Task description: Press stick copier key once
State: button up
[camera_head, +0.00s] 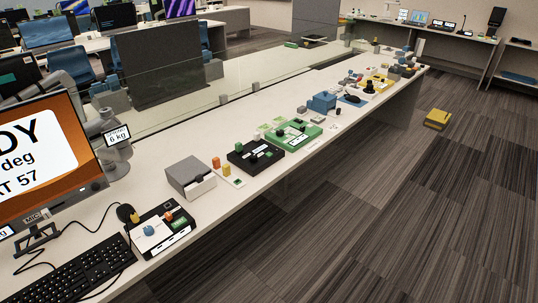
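Several small devices with buttons or knobs stand along the long white bench. I cannot tell for sure which one is the stick copier, and no key label is readable. Further along are a black box (255,157) with dark knobs and a green board (298,136) with dark and white parts. My gripper is not in view.
A monitor (50,165), a black keyboard (75,273) and cables crowd the near left. A grey jointed arm with a small "6 kg" display (117,136) stands behind. A grey box (191,177) sits mid-bench.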

grip_shut()
dwell(0.3)
dwell(1.1)
